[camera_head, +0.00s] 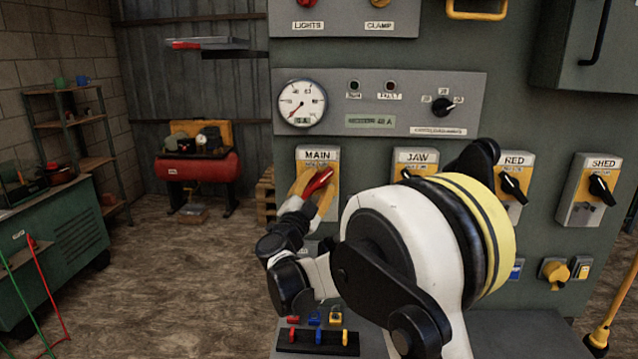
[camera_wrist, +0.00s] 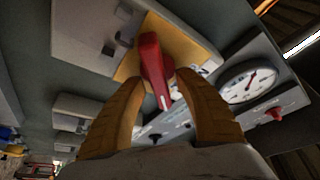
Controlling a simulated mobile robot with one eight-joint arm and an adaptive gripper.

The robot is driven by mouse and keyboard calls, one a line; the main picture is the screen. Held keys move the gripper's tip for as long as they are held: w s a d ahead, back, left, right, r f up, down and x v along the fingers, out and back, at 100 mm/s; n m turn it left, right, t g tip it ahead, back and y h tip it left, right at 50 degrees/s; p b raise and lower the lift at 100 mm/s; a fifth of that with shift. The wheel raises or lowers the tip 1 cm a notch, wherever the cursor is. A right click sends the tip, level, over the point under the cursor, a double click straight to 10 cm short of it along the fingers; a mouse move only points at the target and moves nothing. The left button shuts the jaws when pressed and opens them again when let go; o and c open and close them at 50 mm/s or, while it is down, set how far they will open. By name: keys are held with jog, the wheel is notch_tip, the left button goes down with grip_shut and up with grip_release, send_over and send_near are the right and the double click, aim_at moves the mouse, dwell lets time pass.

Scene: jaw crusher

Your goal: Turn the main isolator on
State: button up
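The main isolator (camera_head: 318,157) is a grey and yellow switch box labelled MAIN on the green panel, left of the other switches. Its red handle (camera_head: 318,182) sits tilted in the head view, its upper end to the right. In the wrist view the red handle (camera_wrist: 153,70) stands between the two yellow fingers of my gripper (camera_wrist: 152,95). The fingers are spread to either side of it. A small gap shows on the left, and the right finger is very close to the handle; contact is unclear.
Other isolators marked JAW (camera_head: 416,158), RED (camera_head: 514,187) and SHED (camera_head: 597,190) stand to the right, with black handles. A round ammeter (camera_head: 301,103) is above the main isolator. A ledge with coloured locks on a rack (camera_head: 318,341) is below.

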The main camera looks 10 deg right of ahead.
jog(key=v, duration=1.2)
